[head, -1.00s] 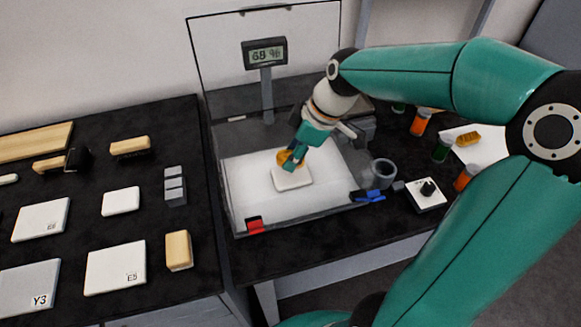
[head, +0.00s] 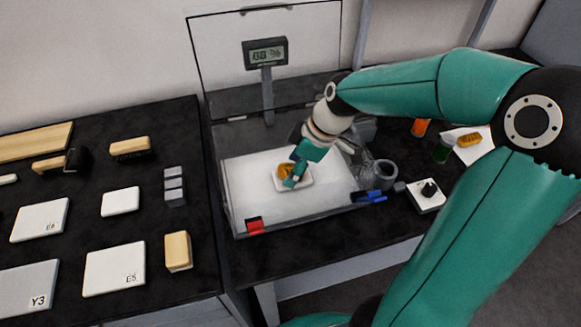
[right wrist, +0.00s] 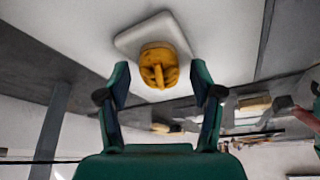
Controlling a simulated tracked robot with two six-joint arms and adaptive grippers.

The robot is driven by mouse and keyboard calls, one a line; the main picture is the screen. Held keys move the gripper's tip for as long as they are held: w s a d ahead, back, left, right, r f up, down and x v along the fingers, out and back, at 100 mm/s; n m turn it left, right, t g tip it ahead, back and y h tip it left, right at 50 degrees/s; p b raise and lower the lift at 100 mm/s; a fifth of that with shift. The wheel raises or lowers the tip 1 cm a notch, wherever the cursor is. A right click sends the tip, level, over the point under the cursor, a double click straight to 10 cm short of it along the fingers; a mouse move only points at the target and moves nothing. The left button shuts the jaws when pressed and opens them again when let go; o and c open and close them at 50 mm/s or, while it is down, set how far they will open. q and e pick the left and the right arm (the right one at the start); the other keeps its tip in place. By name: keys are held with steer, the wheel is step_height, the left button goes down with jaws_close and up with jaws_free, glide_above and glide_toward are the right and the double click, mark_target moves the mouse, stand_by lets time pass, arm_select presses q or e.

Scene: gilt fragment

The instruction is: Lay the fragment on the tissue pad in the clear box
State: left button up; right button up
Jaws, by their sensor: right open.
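The gilt fragment (head: 284,171) lies on the white tissue pad (head: 303,181) inside the clear box (head: 238,190). In the right wrist view the ochre fragment (right wrist: 158,66) rests on the pad (right wrist: 130,42), ahead of and between my fingers. My right gripper (head: 295,174) is over the pad's right side, partly covering the fragment in the head view. In the wrist view the two fingers of the right gripper (right wrist: 160,80) stand apart, with a gap on each side of the fragment. My left gripper is not in view.
The box's clear lid (head: 225,60) stands raised at the back near a display (head: 265,53). A red clip (head: 255,225), blue clips (head: 370,196) and a grey cup (head: 385,172) are around the box. Another golden piece (head: 469,139) lies at right.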

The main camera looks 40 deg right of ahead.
steer(key=shift+r, duration=0.1)
steer(key=v, duration=1.2)
steer(key=shift+p, duration=0.35)
steer(key=shift+s, duration=0.1)
